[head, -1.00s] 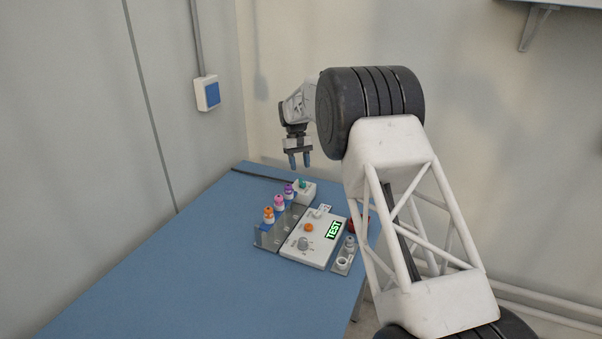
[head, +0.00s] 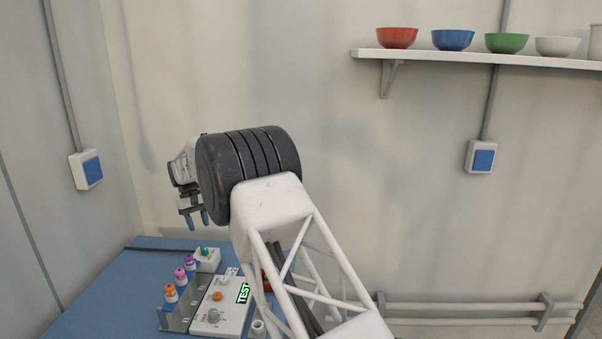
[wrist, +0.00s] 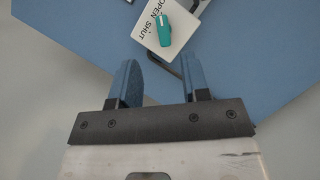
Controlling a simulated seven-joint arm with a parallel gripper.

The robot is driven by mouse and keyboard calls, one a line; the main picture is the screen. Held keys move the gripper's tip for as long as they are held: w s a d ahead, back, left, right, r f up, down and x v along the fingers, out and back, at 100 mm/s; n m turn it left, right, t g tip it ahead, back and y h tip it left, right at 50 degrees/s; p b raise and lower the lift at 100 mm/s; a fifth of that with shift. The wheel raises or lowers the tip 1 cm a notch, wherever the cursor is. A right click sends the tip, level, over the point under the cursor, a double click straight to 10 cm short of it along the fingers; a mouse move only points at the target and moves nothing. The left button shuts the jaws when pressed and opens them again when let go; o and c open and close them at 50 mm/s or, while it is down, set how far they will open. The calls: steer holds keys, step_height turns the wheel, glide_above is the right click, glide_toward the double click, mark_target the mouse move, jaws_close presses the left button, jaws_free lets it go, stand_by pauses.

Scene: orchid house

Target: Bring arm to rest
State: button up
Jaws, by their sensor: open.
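My gripper (head: 198,220) hangs at the left of the head view, above the far part of the blue table (head: 95,295), with its blue fingers pointing down. In the wrist view my gripper (wrist: 155,80) has its two blue fingers apart with nothing between them. Past the fingertips in the wrist view is a white box marked OPEN and SHUT, with a teal knob (wrist: 164,31). The same white box (head: 209,262) stands on the table below my gripper in the head view. My arm's dark joint and white lattice link hide part of the table.
A wall shelf (head: 480,58) at the upper right carries several bowls.

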steer(key=s+d+r+m+t+y, duration=0.1)
steer(key=s+d+r, duration=0.55)
steer(key=d, duration=0.65)
steer(key=s+d+r+m+t+y, duration=0.15)
steer(key=s+d+r, duration=0.5)
steer(key=d, duration=0.65)
steer(key=s+d+r+m, duration=0.2)
steer(key=s+d+r, duration=0.3)
steer(key=d+r, duration=0.6)
steer(key=s+d+f+m+t, duration=0.2)
steer(key=s+d, duration=1.4)
steer(key=s, duration=0.1)
steer(key=s+d+f, duration=0.2)
steer(key=s, duration=0.4)
steer(key=s+d+f+m+t, duration=0.1)
steer(key=s+d+f, duration=0.2)
steer(key=s, duration=0.4)
steer(key=s+d+f+m, duration=0.1)
steer(key=s+d+f, duration=0.1)
steer(key=s, duration=0.4)
steer(key=shift+s+d+f, duration=0.2)
steer(key=shift+d+f, duration=0.1)
steer(key=shift+d, duration=0.05)
steer(key=shift+m, duration=0.25)
